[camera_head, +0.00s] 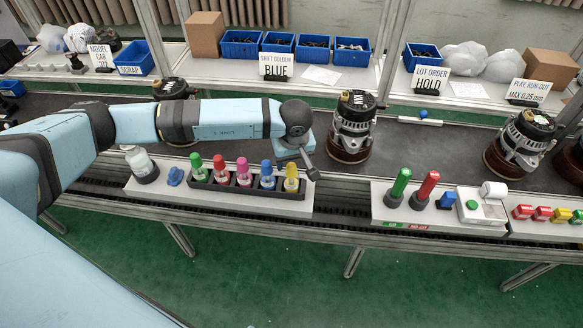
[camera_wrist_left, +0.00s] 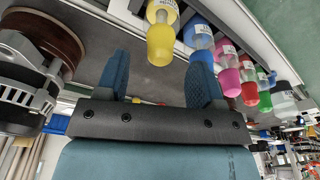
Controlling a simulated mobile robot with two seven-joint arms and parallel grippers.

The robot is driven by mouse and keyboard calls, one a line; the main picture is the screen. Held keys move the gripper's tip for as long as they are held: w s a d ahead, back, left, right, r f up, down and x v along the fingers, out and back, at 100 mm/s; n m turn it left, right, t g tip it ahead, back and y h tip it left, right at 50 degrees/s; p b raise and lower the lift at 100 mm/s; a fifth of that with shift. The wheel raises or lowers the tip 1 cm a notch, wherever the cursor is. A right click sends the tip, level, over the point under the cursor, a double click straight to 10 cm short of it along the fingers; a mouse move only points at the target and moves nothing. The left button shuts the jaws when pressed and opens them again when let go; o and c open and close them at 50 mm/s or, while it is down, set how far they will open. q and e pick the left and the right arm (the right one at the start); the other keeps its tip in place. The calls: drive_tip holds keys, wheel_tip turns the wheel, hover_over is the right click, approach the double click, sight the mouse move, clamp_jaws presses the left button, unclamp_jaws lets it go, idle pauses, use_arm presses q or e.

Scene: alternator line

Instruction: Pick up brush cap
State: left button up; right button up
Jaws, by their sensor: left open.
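A row of paint bottles with coloured brush caps stands in a black rack (camera_head: 217,186). The caps are green (camera_head: 196,161), red (camera_head: 219,163), pink (camera_head: 242,165), blue (camera_head: 266,168) and yellow (camera_head: 291,171). My left gripper (camera_head: 313,172) is open and empty, just right of the yellow cap at the rack's right end. In the left wrist view the yellow cap (camera_wrist_left: 161,44) appears beyond the gap between the two fingers (camera_wrist_left: 161,78), apart from them. The blue cap (camera_wrist_left: 198,35) is beside it, partly behind one fingertip. My right gripper is not in view.
A sign reading "SHIFT COLOUR BLUE" (camera_head: 276,66) stands on the back shelf. An alternator (camera_head: 351,127) stands on the belt just behind my left gripper. A clear jar (camera_head: 141,165) and small blue item (camera_head: 174,177) sit left of the rack; markers (camera_head: 399,186) sit right.

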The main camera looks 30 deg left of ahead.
use_arm(q)
drive_tip(key=shift+w+a+f, duration=0.1)
drive_tip(key=shift+f, duration=0.65)
drive_tip(key=shift+w+a+f, duration=0.1)
drive_tip(key=shift+f, duration=0.6)
drive_tip(key=c, duration=1)
wheel_tip(320, 180, up, 20)
drive_tip(key=b, duration=0.2)
drive_tip(key=o, duration=0.4)
drive_tip(key=shift+c, duration=1.5)
drive_tip(key=shift+b, duration=0.45)
